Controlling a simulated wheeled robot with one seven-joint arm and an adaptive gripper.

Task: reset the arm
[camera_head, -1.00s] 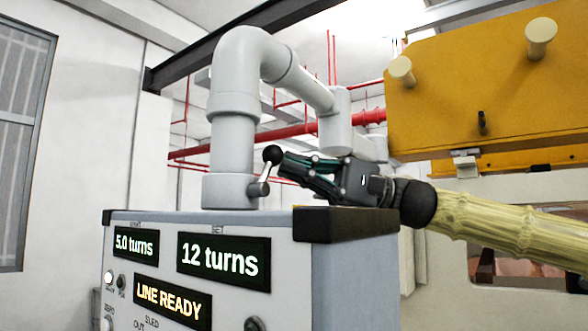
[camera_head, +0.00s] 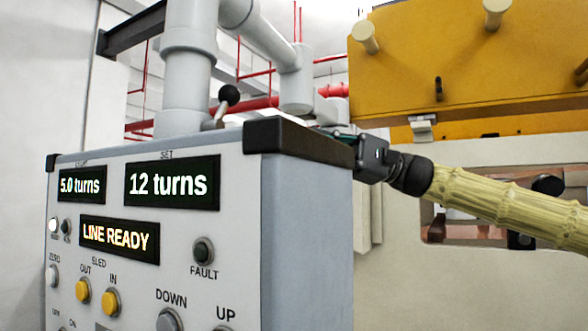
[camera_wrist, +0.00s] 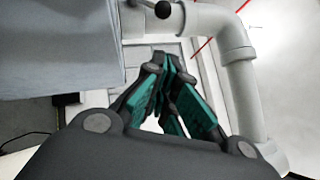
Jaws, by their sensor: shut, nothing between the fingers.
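My gripper (camera_wrist: 168,65) shows in the wrist view with its dark, teal-padded fingers drawn together at the tips and nothing between them. In the head view my arm comes in from the right, and the gripper's body is beside the top right corner of the grey control box (camera_head: 305,240). Its fingers are mostly hidden behind that corner. The black-knobbed lever (camera_head: 228,97) stands on top of the box at the foot of the grey pipe (camera_head: 186,85). The knob also shows at the top of the wrist view (camera_wrist: 163,9), apart from the fingertips.
The box front has displays reading "5.0 turns", "12 turns" and "LINE READY" (camera_head: 119,239), with several buttons and knobs below. A yellow machine panel (camera_head: 450,60) with pegs hangs at the upper right. Red pipes (camera_head: 262,103) run behind. The box's side wall (camera_wrist: 60,50) is close to the gripper.

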